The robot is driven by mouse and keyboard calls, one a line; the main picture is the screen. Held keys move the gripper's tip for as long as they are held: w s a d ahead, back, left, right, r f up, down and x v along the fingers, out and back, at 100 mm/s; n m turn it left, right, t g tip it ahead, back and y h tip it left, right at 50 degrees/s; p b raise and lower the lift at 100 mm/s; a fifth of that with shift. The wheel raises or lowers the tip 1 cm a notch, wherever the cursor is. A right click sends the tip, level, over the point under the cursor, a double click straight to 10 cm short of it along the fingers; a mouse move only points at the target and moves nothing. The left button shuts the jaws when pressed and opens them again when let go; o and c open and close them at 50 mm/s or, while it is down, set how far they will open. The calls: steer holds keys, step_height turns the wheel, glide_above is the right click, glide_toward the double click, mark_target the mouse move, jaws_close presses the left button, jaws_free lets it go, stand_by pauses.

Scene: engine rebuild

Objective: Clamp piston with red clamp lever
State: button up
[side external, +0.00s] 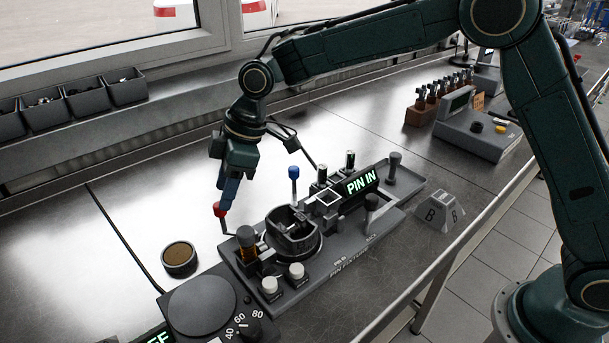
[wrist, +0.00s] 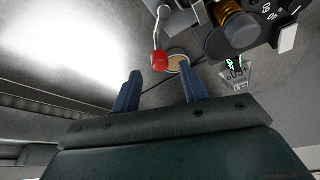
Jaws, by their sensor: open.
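The red clamp lever (side external: 219,210) stands at the left end of the dark pin fixture (side external: 349,258), its red ball knob on top. The piston (side external: 285,238) sits upright on the fixture. A blue-knobbed lever (side external: 293,172) stands behind the piston. My gripper (side external: 227,195) points down at the red knob. In the wrist view my gripper (wrist: 160,86) is open, its two blue fingers spread. The red knob (wrist: 159,61) shows just beyond the fingertips, between their lines; I cannot tell if a finger touches it. The piston is not clear in the wrist view.
A display on the fixture (side external: 361,182) reads PIN IN. A brass-coloured spring post (side external: 247,241) stands close to the red lever. A round tin (side external: 179,258) lies left of the fixture.

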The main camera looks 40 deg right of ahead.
steer(key=shift+x, duration=1.7)
steer(key=shift+r, duration=0.1)
jaws_close()
